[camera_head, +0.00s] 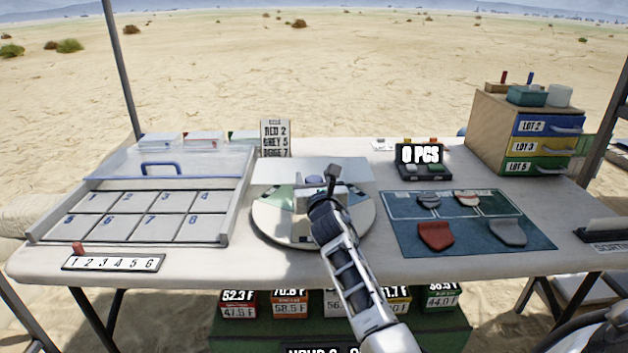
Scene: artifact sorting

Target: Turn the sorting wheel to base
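The sorting wheel (272,221) is a round pale disc with green and cream sectors, lying flat at the middle of the table. My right gripper (333,182) is over the wheel's far half, at its knob or hub. My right arm comes up from the bottom and covers the wheel's right middle part. The fingertips are small and partly hidden by the wrist, so I cannot tell whether they are shut on the knob. The wheel's sector labels are too small to read. My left gripper is not in view.
A numbered tray with a clear lid (140,238) stands at the left. A small sign (276,138) stands behind the wheel. A blue mat (470,240) with several sherds lies at the right. A drawer cabinet (490,120) stands at the back right. Labelled boxes sit below the table.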

